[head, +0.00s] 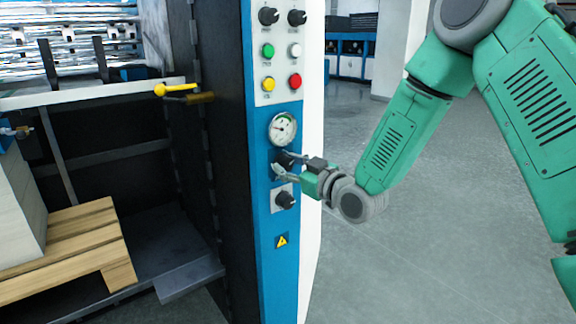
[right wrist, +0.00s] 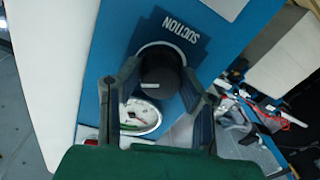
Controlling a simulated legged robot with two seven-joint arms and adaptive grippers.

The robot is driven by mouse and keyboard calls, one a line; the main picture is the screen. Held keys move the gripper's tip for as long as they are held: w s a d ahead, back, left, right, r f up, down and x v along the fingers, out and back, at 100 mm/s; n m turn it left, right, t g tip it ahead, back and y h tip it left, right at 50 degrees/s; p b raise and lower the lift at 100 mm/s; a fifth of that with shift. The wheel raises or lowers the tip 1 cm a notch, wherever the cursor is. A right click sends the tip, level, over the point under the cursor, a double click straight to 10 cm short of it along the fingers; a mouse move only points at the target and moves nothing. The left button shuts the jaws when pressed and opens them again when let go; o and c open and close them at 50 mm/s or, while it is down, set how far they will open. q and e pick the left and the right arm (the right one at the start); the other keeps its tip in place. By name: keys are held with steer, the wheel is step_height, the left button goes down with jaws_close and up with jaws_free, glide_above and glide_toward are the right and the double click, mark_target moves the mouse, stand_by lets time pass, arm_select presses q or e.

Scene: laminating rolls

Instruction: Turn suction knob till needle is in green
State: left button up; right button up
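The black suction knob (right wrist: 160,70) shows in the right wrist view, with a pale pointer mark, beside a label reading SUCTION (right wrist: 181,30). In the head view it is mostly hidden by my right gripper (head: 279,165). That gripper's fingers (right wrist: 162,78) stand apart on either side of the knob; I cannot tell whether they touch it. The round white gauge (head: 282,128) is just above the knob in the head view. It has a green band at its upper right, and its needle seems to point left, outside the green. The gauge (right wrist: 141,117) is partly hidden in the wrist view. My left gripper is not in view.
Another black knob (head: 285,200) sits just below my right gripper on the blue panel (head: 262,235). Coloured buttons, including a red one (head: 295,82), and two black knobs are higher up. A yellow-tipped lever (head: 175,89) is left of the panel. Open floor lies right.

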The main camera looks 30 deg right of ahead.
steer(key=shift+o, duration=0.2)
steer(key=shift+m, duration=0.4)
steer(key=m, duration=0.3)
steer(key=shift+d+p, duration=0.1)
steer(key=shift+p, duration=0.3)
steer(key=m, duration=0.4)
steer(key=shift+m, duration=0.4)
steer(key=m, duration=0.4)
steer(key=shift+m+t+h, duration=0.3)
steer(key=shift+f+m+b, duration=0.1)
steer(key=shift+m+b, duration=0.45)
steer(key=shift+m, duration=1.45)
steer(key=shift+h, duration=0.4)
steer(key=o, duration=1.1)
steer(key=shift+d, duration=0.15)
